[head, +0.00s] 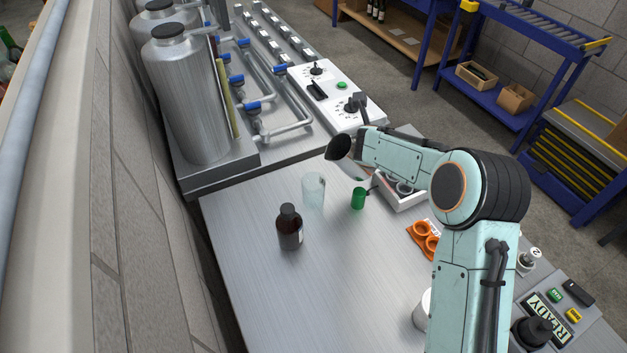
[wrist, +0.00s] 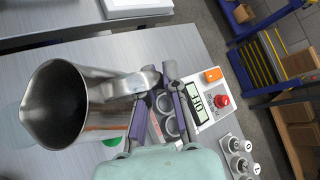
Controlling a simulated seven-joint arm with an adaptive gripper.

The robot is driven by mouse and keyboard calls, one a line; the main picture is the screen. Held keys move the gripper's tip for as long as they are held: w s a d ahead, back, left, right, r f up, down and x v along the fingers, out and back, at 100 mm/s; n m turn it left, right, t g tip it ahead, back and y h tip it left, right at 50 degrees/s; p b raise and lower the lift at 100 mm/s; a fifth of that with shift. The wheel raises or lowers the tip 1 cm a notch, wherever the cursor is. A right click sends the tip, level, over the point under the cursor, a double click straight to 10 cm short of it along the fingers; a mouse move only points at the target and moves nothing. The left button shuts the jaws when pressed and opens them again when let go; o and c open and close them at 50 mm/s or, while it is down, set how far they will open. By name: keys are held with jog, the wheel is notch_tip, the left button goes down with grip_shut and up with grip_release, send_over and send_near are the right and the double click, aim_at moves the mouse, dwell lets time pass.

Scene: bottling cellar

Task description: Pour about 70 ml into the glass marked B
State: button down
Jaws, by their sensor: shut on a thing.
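My gripper (wrist: 150,100) is shut on the handle of a metal jug (wrist: 95,80). The jug is off the table, with its dark mouth and spout toward the left of the wrist view. In the head view the jug (head: 339,148) is partly hidden behind my arm. I cannot see liquid in its dark inside. A clear, pale glass (head: 314,188) stands on the table, left of and below the jug in the picture. A green cup (head: 358,198) stands just right of the glass. I can read no letter B on either.
A dark brown bottle (head: 290,228) stands in front of the glass. A white-edged tray (head: 408,203) with round items and an orange holder (head: 421,236) lie to the right. Steel tanks (head: 190,95) stand at the back left. The front left of the table is clear.

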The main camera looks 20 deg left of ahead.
aim_at(354, 139)
jog(key=shift+s+a+r+n+t+h, duration=0.1)
jog(key=shift+s+a+n+t+h, duration=0.4)
jog(key=shift+a+n+t+h, duration=0.2)
jog(key=shift+s+a+n+t+h, duration=0.4)
jog(key=shift+a+n+t, duration=0.1)
jog(key=shift+t, duration=0.1)
dwell(0.8)
jog(key=shift+s+a+r+n+t+h+b, duration=0.3)
jog(key=shift+s+a+r+n+t, duration=0.3)
jog(key=shift+a+r+n, duration=0.15)
dwell(2.6)
jog(key=shift+w, duration=0.1)
jog(key=w+d+m+g, duration=0.1)
jog(key=d+f+m, duration=0.1)
jog(key=shift+w+d+g+y, duration=0.35)
jog(key=shift+g+y, duration=0.05)
jog(key=shift+f+y, duration=0.2)
jog(key=shift+y, duration=0.1)
jog(key=shift+w+d+f+m+g+y, duration=0.1)
jog(key=shift+w+d+m+g+y, duration=0.35)
jog(key=shift+m+g, duration=0.3)
dwell(0.7)
